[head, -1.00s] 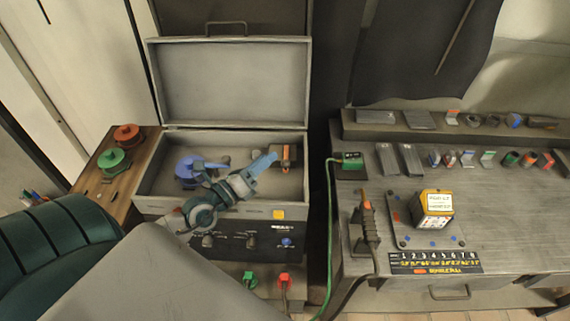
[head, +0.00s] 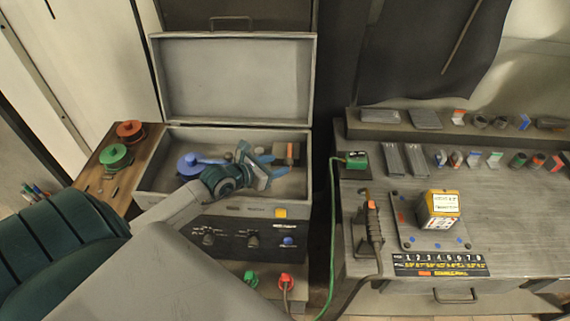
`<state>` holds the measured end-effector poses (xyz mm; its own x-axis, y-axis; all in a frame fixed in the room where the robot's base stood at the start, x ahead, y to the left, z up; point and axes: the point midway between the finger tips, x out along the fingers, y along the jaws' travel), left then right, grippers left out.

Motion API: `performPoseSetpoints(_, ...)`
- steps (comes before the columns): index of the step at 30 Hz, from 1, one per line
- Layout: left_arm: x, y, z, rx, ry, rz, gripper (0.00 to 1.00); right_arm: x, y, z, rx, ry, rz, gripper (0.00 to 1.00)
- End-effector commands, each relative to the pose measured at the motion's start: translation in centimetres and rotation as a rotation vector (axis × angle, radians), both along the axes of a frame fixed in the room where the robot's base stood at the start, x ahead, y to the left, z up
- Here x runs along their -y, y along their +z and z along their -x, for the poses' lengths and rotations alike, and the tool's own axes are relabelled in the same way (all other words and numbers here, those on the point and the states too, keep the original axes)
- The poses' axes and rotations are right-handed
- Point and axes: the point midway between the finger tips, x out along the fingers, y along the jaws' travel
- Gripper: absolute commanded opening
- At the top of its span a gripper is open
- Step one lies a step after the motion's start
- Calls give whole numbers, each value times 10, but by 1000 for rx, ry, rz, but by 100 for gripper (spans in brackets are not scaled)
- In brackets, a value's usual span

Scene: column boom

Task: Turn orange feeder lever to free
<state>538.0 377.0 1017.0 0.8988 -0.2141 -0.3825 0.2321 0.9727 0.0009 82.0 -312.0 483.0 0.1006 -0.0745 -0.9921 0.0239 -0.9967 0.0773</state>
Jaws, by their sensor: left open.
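The open grey case (head: 232,80) stands at the left with its lid up. Inside its tray, at the right, is the orange feeder lever (head: 290,153), small and partly dark. A blue spool with an arm (head: 190,163) sits in the tray at the left. My left gripper (head: 268,166) is over the tray, just left of and in front of the orange lever, with its jaws open and empty. Whether a finger touches the lever cannot be told. My right gripper is not in view.
Green (head: 115,156) and red (head: 130,130) spools stand on the wooden side shelf. The case front has knobs and a yellow button (head: 281,213). To the right, a workbench (head: 490,210) holds a yellow box (head: 439,208), a soldering-iron-like tool (head: 372,222) and small parts.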

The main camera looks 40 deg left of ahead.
Motion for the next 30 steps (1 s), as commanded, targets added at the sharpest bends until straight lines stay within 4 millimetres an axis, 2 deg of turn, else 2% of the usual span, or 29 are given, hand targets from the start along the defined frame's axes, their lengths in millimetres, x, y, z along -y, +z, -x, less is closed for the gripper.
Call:
performPoseSetpoints(3,5,-6,-18,1,2,6,48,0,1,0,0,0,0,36)
performPoseSetpoints(9,9,-14,-36,-1,2,4,48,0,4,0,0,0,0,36)
performPoseSetpoints(20,10,-17,-41,-1,-1,1,48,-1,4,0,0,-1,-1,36)
performPoseSetpoints(23,10,-17,-41,-1,-1,1,32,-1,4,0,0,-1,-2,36)
performPoseSetpoints(28,10,-17,-41,-1,-1,1,0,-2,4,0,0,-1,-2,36)
performPoseSetpoints(30,10,-17,-41,-1,-1,0,0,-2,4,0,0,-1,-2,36)
